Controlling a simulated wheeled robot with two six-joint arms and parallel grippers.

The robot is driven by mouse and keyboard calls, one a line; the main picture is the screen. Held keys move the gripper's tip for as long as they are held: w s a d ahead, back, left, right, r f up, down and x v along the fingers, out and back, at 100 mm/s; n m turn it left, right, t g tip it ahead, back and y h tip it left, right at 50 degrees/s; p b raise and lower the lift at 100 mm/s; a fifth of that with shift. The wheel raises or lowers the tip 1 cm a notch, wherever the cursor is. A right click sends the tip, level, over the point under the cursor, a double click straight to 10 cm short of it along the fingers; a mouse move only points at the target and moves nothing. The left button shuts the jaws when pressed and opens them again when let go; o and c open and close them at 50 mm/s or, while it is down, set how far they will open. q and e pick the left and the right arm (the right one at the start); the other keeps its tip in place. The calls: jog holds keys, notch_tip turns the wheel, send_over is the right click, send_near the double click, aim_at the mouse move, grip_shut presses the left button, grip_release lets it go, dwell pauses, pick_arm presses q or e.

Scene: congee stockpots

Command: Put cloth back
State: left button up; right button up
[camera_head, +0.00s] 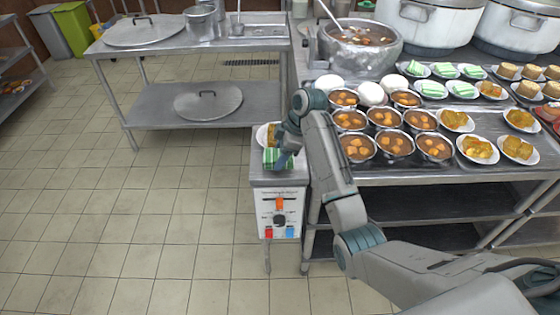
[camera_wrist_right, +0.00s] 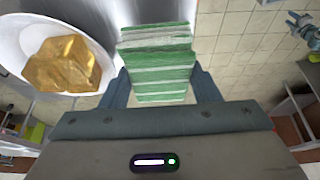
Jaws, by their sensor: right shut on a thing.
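The green-and-white striped cloth (camera_head: 272,159) is a folded stack at the front of the small steel stand with a control panel. My right gripper (camera_head: 284,158) reaches down over it. In the right wrist view the cloth (camera_wrist_right: 158,72) sits between the two fingers of my right gripper (camera_wrist_right: 158,90), which is shut on it. I cannot tell whether the cloth touches the stand top. A teal-grey part at the upper right edge of the wrist view looks like my left arm; its jaws are too small to read.
A white plate (camera_wrist_right: 28,60) with a golden-brown block (camera_wrist_right: 65,65) is right beside the cloth. The stand's control panel (camera_head: 279,213) faces front. Bowls of soup (camera_head: 384,118) and small plates crowd the counter at right. A steel table (camera_head: 195,103) stands at left; the tiled floor before it is clear.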

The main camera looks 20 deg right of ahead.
notch_tip(320, 180, down, 2)
jog(key=shift+f, duration=0.45)
pick_arm(q)
jog(key=shift+s+r, duration=0.15)
jog(key=shift+s, duration=0.15)
pick_arm(e)
jog(key=o, duration=0.6)
jog(key=b+v, duration=0.1)
jog(key=v, duration=0.6)
jog(key=p+v, duration=0.3)
jog(key=v, duration=0.1)
jog(key=shift+p, duration=0.35)
pick_arm(q)
jog(key=r, duration=0.1)
jog(key=s+r+p, duration=0.1)
jog(key=r, duration=0.1)
pick_arm(e)
jog(key=shift+s+d+r, duration=0.1)
jog(key=shift+d+r, duration=0.15)
jog(key=shift+r, duration=0.25)
